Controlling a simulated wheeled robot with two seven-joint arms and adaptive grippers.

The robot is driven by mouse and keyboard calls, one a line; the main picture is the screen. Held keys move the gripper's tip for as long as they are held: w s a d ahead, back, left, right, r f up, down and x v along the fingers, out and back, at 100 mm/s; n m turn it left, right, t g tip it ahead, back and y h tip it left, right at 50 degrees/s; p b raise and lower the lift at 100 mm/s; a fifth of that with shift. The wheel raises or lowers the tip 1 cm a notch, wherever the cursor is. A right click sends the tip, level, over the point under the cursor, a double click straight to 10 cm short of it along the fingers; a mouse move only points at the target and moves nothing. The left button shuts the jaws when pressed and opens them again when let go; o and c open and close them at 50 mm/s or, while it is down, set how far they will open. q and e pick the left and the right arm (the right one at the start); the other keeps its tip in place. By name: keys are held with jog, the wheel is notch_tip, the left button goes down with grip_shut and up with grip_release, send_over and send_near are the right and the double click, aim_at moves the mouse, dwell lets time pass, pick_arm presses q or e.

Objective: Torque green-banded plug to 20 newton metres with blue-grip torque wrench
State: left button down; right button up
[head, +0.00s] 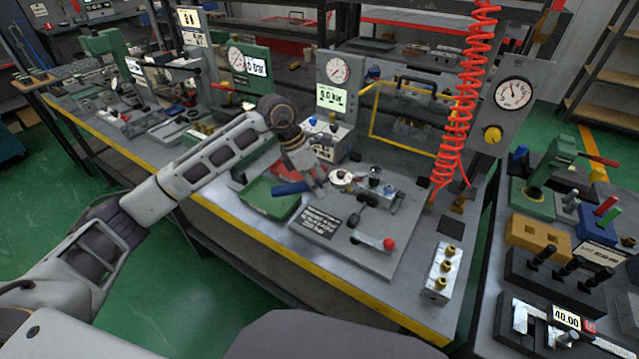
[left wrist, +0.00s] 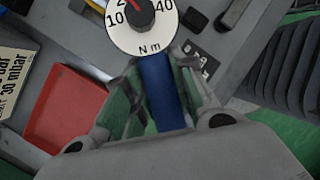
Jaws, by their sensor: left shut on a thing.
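My left gripper (head: 318,190) is shut on the blue grip (head: 290,188) of the torque wrench, over the bench beside the green tray. In the left wrist view the blue grip (left wrist: 163,92) runs between the fingers (left wrist: 160,105). Beyond it is the wrench's white round dial (left wrist: 140,22), marked N m with 10 and 40 showing. Its red pointer part is near a cropped number at the top. In the head view the dial (head: 341,178) is beside the valve block (head: 378,190). I cannot make out a green-banded plug or whether the wrench touches one. My right gripper is not in view.
The green tray (head: 262,203) stands left of the fixture plate (head: 388,262). A red tray (left wrist: 65,112) lies beside the gripper. A red-knobbed lever (head: 375,242) and a block with brass fittings (head: 440,270) are at the front right. A red coiled hose (head: 462,120) hangs over the bench.

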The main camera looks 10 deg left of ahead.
pick_arm(q)
jog(key=shift+w+a, duration=0.1)
jog(key=shift+w, duration=0.15)
dwell(0.4)
jog(key=shift+w+a+m+g+b, duration=0.15)
jog(key=shift+w+a+m+g, duration=0.1)
jog(key=shift+w+m, duration=0.2)
jog(key=shift+w+a+m+g+b, duration=0.15)
jog(key=shift+w+a+m, duration=0.05)
jog(key=shift+w+m, duration=0.25)
jog(key=shift+w+r, duration=0.1)
jog(key=shift+w, duration=0.2)
jog(key=shift+w+a+m+g+b, duration=0.2)
jog(key=shift+w+m, duration=0.25)
jog(key=shift+w, duration=0.05)
jog(key=shift+w+a+m+g+b, duration=0.15)
jog(key=shift+w+m+g, duration=0.05)
jog(key=shift+w+m, duration=0.25)
jog(key=shift+w, duration=0.15)
dwell(0.5)
jog(key=shift+w, duration=0.15)
jog(key=shift+s, duration=0.35)
